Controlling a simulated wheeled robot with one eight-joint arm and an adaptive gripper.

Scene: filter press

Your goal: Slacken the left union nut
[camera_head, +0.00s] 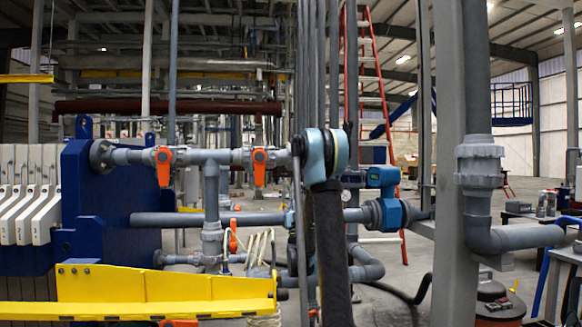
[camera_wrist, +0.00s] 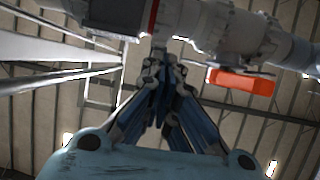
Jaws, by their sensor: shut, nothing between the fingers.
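A grey pipe run crosses the head view with two orange-handled valves, the left valve (camera_head: 165,160) and the right valve (camera_head: 258,160). Grey collars sit at the valve ends; the one left of the left valve (camera_head: 148,156) may be the left union nut. My gripper (camera_wrist: 160,58) shows in the wrist view, shut and empty, its fingertips just below a grey pipe fitting (camera_wrist: 185,18). I cannot tell whether they touch it. An orange handle (camera_wrist: 241,82) hangs right of the fingertips. In the head view my arm hides the gripper.
A yellow beam (camera_head: 165,290) runs low at the front left, before a blue press frame (camera_head: 90,200) with white plates (camera_head: 38,215). A grey column (camera_head: 450,200) and a large pipe union (camera_head: 479,165) stand at right. A blue-bodied valve (camera_head: 388,205) sits behind my arm.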

